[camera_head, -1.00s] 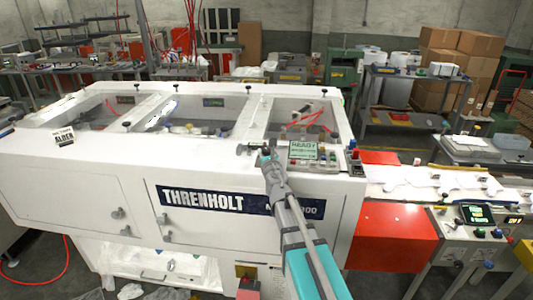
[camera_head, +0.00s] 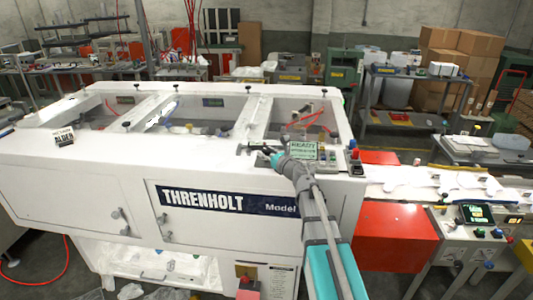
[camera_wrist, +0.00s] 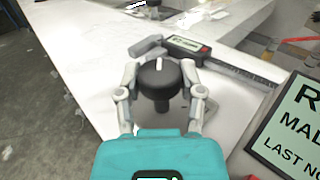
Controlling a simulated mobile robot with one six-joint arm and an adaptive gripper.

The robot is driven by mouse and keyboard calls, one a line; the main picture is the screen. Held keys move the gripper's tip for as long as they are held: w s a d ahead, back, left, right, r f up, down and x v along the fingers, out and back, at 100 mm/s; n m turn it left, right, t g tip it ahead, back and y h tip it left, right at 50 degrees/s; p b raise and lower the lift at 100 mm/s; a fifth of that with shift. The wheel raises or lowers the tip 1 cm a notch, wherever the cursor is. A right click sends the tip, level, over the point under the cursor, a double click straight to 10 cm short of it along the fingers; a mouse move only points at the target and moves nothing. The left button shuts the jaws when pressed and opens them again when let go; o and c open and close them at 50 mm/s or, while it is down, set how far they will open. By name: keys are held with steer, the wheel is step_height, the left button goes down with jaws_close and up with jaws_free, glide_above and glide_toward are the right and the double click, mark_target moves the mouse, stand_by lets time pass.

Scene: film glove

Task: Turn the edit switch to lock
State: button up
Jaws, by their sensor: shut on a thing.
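A round black knob (camera_wrist: 158,80) with a white pointer line on top sits between my fingers in the wrist view; I take it to be the edit switch. Its white line points towards the top of that view. My gripper (camera_wrist: 160,74) is shut on the knob, with one finger on each side. In the head view my gripper (camera_head: 274,155) is over the white machine top, just left of the green-lit display (camera_head: 303,150). The knob cannot be made out there, and no lock marking is readable.
A caliper-like tool (camera_wrist: 190,47) with a small display lies just beyond the knob. The tilted display (camera_wrist: 292,128) stands close on the right. Red and dark buttons (camera_head: 356,160) are further right. The white top (camera_wrist: 85,70) left of the knob is clear.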

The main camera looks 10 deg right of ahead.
steer(key=shift+w, duration=0.1)
steer(key=o, duration=1.2)
steer(key=shift+c, duration=0.2)
steer(key=shift+s, duration=0.2)
steer(key=v, duration=1.1)
steer(key=shift+s+d, duration=0.15)
steer(key=shift+s, duration=0.15)
steer(key=shift+s+f, duration=0.1)
